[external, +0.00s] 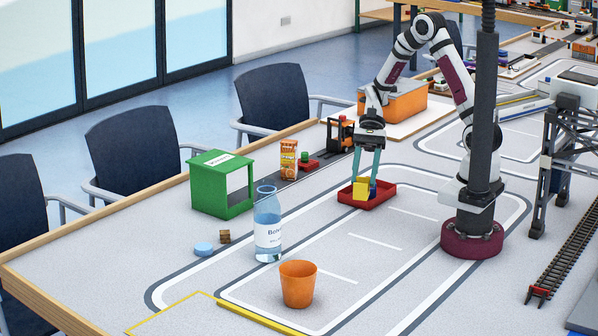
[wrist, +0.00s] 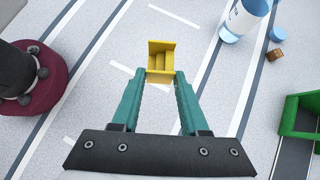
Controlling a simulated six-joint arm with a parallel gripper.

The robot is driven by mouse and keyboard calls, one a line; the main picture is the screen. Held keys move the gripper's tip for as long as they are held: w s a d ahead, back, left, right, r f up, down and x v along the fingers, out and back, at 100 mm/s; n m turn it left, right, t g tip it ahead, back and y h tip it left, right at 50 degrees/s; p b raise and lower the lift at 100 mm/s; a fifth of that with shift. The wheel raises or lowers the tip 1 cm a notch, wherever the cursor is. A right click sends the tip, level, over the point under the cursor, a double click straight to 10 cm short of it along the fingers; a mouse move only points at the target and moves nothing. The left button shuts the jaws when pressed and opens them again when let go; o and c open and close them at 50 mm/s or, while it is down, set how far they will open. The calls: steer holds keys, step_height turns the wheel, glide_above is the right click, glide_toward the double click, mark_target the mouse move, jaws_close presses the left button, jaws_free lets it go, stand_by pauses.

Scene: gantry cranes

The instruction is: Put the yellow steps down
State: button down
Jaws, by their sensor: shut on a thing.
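The yellow steps (wrist: 161,58) are between the fingertips of my gripper (wrist: 160,77) in the wrist view, with the stepped side showing. My gripper is shut on them. In the external view the yellow steps (external: 360,189) hang from my gripper (external: 366,176) and appear in front of the red tray (external: 384,196). I cannot tell from this view how high they are. The wrist view shows bare grey table with white lines around them; the red tray does not show there.
A dark blue piece (external: 373,187) shows at the tray, beside the steps. A water bottle (external: 268,226), an orange cup (external: 298,284) and a green box (external: 221,184) stand to the left. A forklift toy (external: 341,133) is behind. The marked table between cup and tray is clear.

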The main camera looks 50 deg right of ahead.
steer(key=a+f, duration=0.2)
steer(key=a, duration=0.1)
steer(key=a+f, duration=0.2)
steer(key=a, duration=0.2)
steer(key=s+a+f, duration=0.1)
steer(key=a+f, duration=0.1)
steer(key=a, duration=0.1)
steer(key=shift+a+f, duration=0.2)
steer(key=shift+a, duration=0.15)
steer(key=f, duration=0.4)
steer(key=shift+a+f, duration=0.2)
steer(key=shift+a, duration=0.05)
steer(key=shift+c, duration=2.1)
jaws_free()
steer(key=v, duration=1.2)
steer(key=s+d+r+n+t+h, duration=0.1)
steer(key=s+d+r+n+h, duration=0.1)
steer(key=s, duration=0.4)
steer(key=s+d+r+n+t+h, duration=0.1)
steer(key=s+d+r+n+h, duration=0.1)
steer(key=s+d+r+n, duration=0.1)
steer(key=s+d+r+n+t+h, duration=0.1)
steer(key=s+d+r, duration=0.3)
steer(key=s, duration=0.5)
step_height(320, 180, up, 3)
steer(key=shift+f+n+h, duration=0.2)
steer(key=shift+n+h, duration=0.5)
steer(key=shift+n, duration=0.2)
